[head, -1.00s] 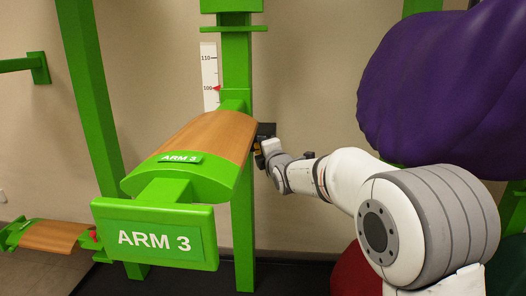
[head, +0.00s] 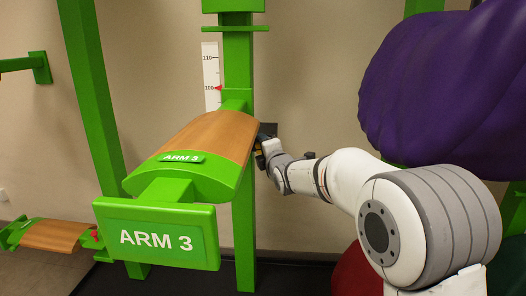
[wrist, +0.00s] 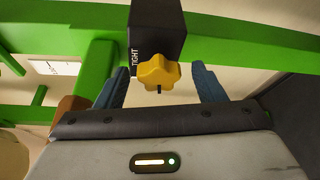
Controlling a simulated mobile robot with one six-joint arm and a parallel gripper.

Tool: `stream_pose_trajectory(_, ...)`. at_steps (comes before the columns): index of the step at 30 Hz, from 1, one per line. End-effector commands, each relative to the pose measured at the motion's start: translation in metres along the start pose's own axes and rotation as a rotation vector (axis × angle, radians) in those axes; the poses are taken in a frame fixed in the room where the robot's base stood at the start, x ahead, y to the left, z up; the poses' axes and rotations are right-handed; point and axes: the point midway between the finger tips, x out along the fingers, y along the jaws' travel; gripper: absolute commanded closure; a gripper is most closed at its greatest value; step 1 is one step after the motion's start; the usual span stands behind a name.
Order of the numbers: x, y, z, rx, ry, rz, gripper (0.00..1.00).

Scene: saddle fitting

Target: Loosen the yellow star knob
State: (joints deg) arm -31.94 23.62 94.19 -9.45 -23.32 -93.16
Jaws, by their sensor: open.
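The yellow star knob (wrist: 157,72) sits on the end of a dark block (wrist: 157,28) marked TIGHT, in the wrist view. A small dark pointer shows at the knob's lower edge. My gripper (wrist: 160,82) is open, with one blue finger on each side of the knob. A gap shows between the knob and each finger. In the head view my gripper (head: 262,152) is beside the green post, behind the right edge of the wooden ARM 3 saddle (head: 215,137). The knob cannot be made out clearly there.
The ARM 3 sign plate (head: 157,235) juts toward me. A large purple shape (head: 440,85) hangs above my arm. Another wooden arm (head: 52,236) is low at left.

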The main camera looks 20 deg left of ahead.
Motion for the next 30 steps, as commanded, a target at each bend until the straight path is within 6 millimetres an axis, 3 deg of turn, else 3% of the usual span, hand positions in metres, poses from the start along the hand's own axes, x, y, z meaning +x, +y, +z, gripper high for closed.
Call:
stream_pose_trajectory(5, -0.016, 0.002, 0.001, 0.000, 0.000, 0.000, 0.37)
stream_pose_trajectory(16, -0.072, 0.001, -0.001, -0.001, 0.001, -0.001, 0.37)
stream_pose_trajectory(30, -0.081, 0.002, 0.002, 0.009, -0.003, -0.008, 0.37)
